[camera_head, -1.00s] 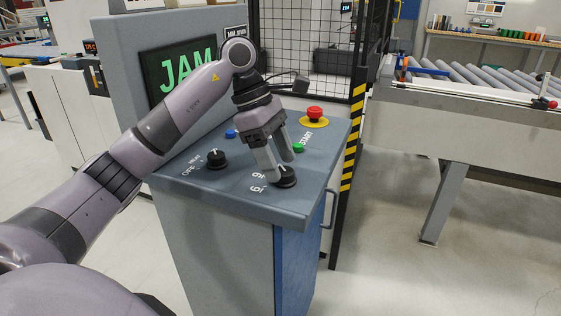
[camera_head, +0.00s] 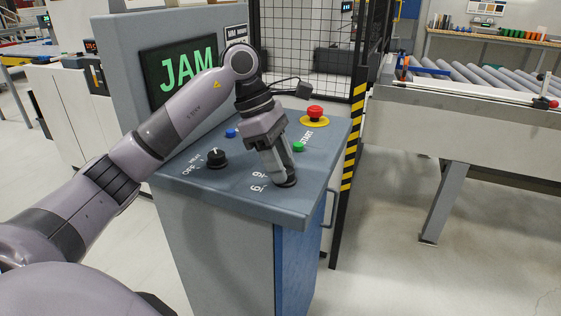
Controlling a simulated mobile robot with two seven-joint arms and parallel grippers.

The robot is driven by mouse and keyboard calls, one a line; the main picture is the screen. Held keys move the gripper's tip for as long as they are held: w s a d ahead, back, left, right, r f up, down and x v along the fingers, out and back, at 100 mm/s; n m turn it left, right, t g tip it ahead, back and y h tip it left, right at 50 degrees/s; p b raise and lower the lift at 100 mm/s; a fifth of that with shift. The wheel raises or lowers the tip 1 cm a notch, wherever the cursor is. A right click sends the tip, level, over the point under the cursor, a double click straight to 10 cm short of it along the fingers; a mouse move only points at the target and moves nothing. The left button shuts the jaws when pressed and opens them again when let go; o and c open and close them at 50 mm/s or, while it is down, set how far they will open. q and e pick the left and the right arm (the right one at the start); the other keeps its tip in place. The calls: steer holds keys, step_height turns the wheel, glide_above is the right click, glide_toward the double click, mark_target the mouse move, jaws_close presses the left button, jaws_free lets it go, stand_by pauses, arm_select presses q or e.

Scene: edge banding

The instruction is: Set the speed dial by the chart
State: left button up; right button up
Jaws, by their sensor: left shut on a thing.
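The speed dial (camera_head: 287,184) is a dark round knob near the front right of the grey control panel (camera_head: 235,195). White numbers are printed to its left; its pointer is hidden. My left gripper (camera_head: 285,178) reaches down onto the dial from above and is shut on it, the fingers covering most of it. A second black knob (camera_head: 216,158) with OFF and HEAT lettering sits further left. The screen (camera_head: 180,72) reads JAM in green. I cannot make out a speed chart. My right gripper is not in view.
A red emergency button (camera_head: 315,112) on a yellow disc, a green START button (camera_head: 298,147) and a blue button (camera_head: 231,133) are on the panel near my left arm. A striped post (camera_head: 354,130) and mesh fence stand behind right.

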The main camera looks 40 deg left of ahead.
arm_select(q)
steer(key=n+t, duration=0.1)
steer(key=n, duration=0.2)
steer(key=shift+s+n+y, duration=0.15)
steer(key=shift+n+y, duration=0.15)
steer(key=shift+s+d+n+t+y+b, duration=0.1)
steer(key=shift+n+t+y+b, duration=0.25)
steer(key=shift+n, duration=0.75)
steer(key=shift+d+n+t+y, duration=0.15)
steer(key=shift+n+t, duration=0.3)
steer(key=shift+n, duration=0.65)
steer(key=shift+a, duration=0.1)
steer(key=o, duration=1.1)
steer(key=shift+c, duration=0.2)
steer(key=v, duration=0.7)
steer(key=shift+s+r, duration=0.1)
